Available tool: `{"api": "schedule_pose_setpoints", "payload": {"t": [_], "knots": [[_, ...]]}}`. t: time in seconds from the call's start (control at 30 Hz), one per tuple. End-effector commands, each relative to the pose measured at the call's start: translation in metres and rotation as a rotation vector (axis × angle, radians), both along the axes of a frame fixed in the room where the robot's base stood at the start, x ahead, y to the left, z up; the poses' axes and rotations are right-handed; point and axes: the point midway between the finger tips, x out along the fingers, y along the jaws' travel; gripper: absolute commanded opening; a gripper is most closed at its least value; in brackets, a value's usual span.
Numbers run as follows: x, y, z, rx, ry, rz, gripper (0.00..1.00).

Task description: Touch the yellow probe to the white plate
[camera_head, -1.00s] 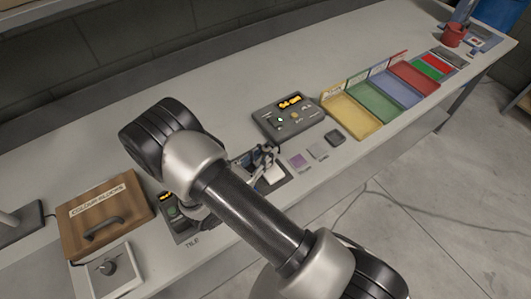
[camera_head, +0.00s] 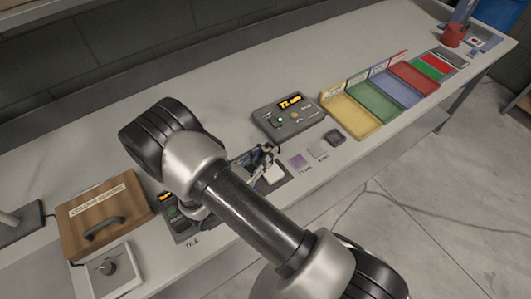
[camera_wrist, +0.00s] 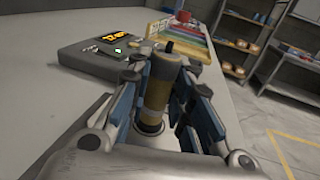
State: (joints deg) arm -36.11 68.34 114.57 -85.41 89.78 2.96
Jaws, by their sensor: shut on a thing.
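My gripper (camera_wrist: 165,100) is shut on the yellow probe (camera_wrist: 158,92), a dull yellow cylinder with a dark end, seen between the blue-lined fingers in the wrist view. In the head view my gripper (camera_head: 263,160) is low over the bench, partly hidden by my arm. The white plate (camera_head: 273,175) lies on a dark patch just below and beside the fingers. The probe's lower end is hidden, so I cannot tell whether it touches the plate.
A grey meter box (camera_head: 288,117) with a lit orange display stands behind the gripper. Small flat samples (camera_head: 299,161) lie to the right, then coloured trays (camera_head: 352,115). A wooden box (camera_head: 104,212) stands at left. The bench's front edge is close by.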

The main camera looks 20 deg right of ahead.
Motion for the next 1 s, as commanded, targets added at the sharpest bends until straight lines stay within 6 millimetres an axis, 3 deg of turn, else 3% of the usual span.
{"api": "schedule_pose_setpoints", "payload": {"t": [0.8,1.0], "knots": [[0.0,0.0,0.063,0.001,0.001,0.0,0.0],[0.0,0.0,0.07,0.0,0.001,0.0,0.0]]}}
